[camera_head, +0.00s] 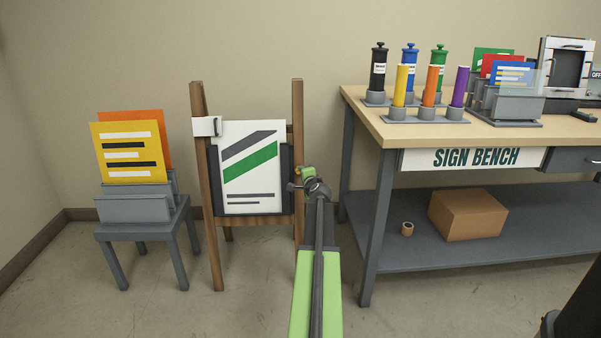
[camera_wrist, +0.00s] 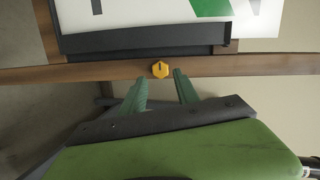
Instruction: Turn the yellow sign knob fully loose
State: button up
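The yellow sign knob (camera_wrist: 160,69) is small, with a dark mark on its face, and sits on the wooden rail of the easel in the wrist view. My gripper (camera_wrist: 161,76) is open, with its two green fingers pointing at the knob. The knob appears between the fingertips or just beyond them; I cannot tell if they touch it. In the head view my gripper (camera_head: 307,173) is at the easel's right post, and my arm hides part of that area. The white sign (camera_head: 250,170) with grey and green stripes stands upright on the easel (camera_head: 207,205).
A small grey table (camera_head: 140,230) with yellow and orange signs stands left of the easel. The sign bench (camera_head: 400,130) on the right holds several coloured cylinders and signs. Its lower shelf carries a cardboard box (camera_head: 467,215) and a tape roll (camera_head: 407,229). Bare floor lies in front.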

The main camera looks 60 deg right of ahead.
jog(key=p+v, duration=0.2)
jog(key=v, duration=1.1)
